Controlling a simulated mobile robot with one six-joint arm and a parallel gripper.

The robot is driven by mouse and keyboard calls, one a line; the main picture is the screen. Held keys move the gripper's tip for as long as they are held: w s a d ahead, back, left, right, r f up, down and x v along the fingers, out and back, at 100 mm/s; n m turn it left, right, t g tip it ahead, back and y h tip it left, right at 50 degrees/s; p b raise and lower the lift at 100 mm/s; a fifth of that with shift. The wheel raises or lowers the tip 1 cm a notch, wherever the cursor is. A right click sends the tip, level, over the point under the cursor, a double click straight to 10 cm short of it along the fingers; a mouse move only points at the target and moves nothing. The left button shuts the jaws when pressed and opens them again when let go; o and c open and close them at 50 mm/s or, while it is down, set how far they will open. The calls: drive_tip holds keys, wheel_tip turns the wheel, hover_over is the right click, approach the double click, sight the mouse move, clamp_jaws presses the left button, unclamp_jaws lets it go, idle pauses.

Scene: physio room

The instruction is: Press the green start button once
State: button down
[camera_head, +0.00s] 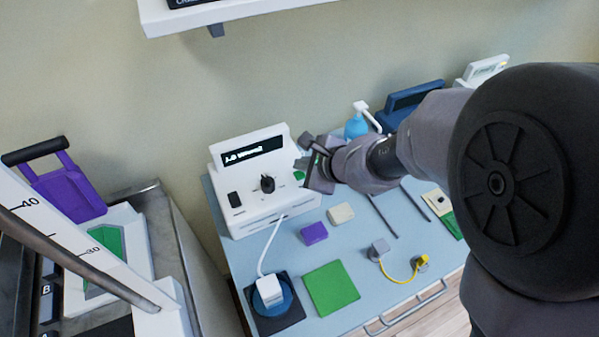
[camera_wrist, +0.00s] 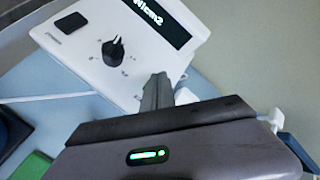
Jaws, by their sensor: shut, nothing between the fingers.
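The white device (camera_head: 262,195) stands on the blue tabletop with a dark display, a black knob and a black switch on its sloped front. The green start button (camera_head: 299,175) shows only in part at the right of that front, beside my gripper (camera_head: 304,163). In the wrist view the device (camera_wrist: 85,55) is at upper left, and my shut, empty gripper (camera_wrist: 157,90) points at the right part of its panel. I cannot tell whether the fingertips touch the device.
A purple block (camera_head: 314,233), a cream block (camera_head: 341,213) and a green pad (camera_head: 331,288) lie in front of the device. A white cable runs from it to a round blue-and-white item (camera_head: 269,291). A blue bottle (camera_head: 356,126) stands behind my arm. A shelf (camera_head: 240,10) hangs above.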

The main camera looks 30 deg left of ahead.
sight(302, 176)
drive_tip(key=shift+f+b, duration=0.45)
drive_tip(key=shift+b, duration=0.2)
drive_tip(key=shift+f+b, duration=0.45)
drive_tip(key=shift+b, duration=0.1)
idle(0.5)
drive_tip(key=shift+r, duration=0.1)
drive_tip(key=shift+r+p, duration=0.7)
drive_tip(key=shift+r, duration=0.15)
drive_tip(key=shift+r+p, duration=2.05)
drive_tip(key=shift+r, duration=0.4)
